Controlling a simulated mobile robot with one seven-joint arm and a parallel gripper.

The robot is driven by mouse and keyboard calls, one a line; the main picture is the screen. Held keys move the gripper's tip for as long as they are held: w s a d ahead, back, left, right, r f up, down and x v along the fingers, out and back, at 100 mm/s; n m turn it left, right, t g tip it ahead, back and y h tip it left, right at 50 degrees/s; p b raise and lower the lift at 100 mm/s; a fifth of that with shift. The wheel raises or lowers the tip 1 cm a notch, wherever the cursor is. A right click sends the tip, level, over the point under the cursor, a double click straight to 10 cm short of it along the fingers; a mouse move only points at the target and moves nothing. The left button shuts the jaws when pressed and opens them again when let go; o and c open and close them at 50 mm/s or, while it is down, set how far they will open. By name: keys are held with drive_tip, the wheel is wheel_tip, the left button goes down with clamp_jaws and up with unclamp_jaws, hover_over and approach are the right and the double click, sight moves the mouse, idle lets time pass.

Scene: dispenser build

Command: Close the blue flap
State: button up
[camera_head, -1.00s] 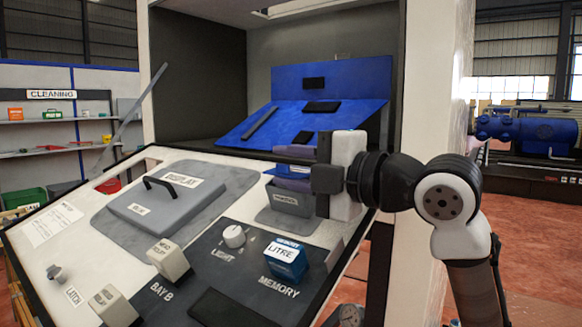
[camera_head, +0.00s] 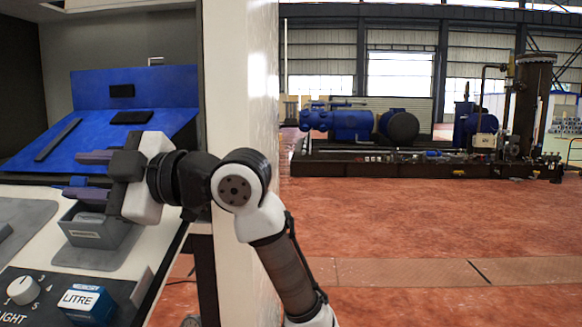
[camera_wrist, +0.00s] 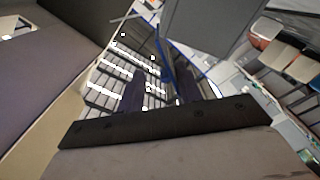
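A sloped blue panel (camera_head: 75,142) lies inside the dispenser cabinet in the head view, with black pieces on it. A blue upright panel (camera_head: 160,88) stands behind it. I cannot tell for sure which of them is the flap. My gripper (camera_head: 90,174) is in front of the sloped panel's lower right part, above a small grey bin (camera_head: 105,236). Its two purple-grey fingers point left and are spread apart with nothing between them. The fingers also show apart in the wrist view (camera_wrist: 159,92). Whether the gripper touches the panel cannot be told.
The white cabinet side wall (camera_head: 240,100) stands close behind my arm. A blue-and-white LITRE block (camera_head: 85,304) and a numbered dial (camera_head: 23,290) sit on the front console. Open red floor (camera_head: 430,230) lies to the right, with blue machinery (camera_head: 350,124) far back.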

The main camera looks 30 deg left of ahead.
drive_tip(key=m, duration=0.1)
drive_tip(key=w+r+m+p, duration=0.1)
drive_tip(key=m, duration=0.2)
drive_tip(key=shift+w+a+r, duration=0.2)
drive_tip(key=shift+w+a, duration=0.05)
drive_tip(key=shift+a, duration=0.1)
drive_tip(key=m, duration=0.1)
drive_tip(key=w+m+p, duration=0.1)
drive_tip(key=shift+a+r+m, duration=0.1)
drive_tip(key=shift+a+m, duration=0.1)
drive_tip(key=shift+m, duration=0.1)
drive_tip(key=m, duration=0.2)
drive_tip(key=w+m, duration=0.1)
drive_tip(key=w+a+m, duration=0.1)
drive_tip(key=m, duration=0.1)
drive_tip(key=shift+w+m, duration=0.25)
drive_tip(key=shift+m, duration=0.05)
drive_tip(key=w+d+f+m+t+b, duration=0.1)
drive_tip(key=w+d+f+t, duration=0.1)
drive_tip(key=w+d, duration=0.5)
drive_tip(key=w+d+f+m+t+y+b, duration=0.1)
drive_tip(key=w+d+f+m+b, duration=0.1)
drive_tip(key=w+d, duration=0.6)
drive_tip(key=d, duration=0.6)
drive_tip(key=shift+w+d+m+t+y, duration=0.15)
drive_tip(key=shift+m+t+y, duration=0.15)
drive_tip(key=shift+t, duration=0.1)
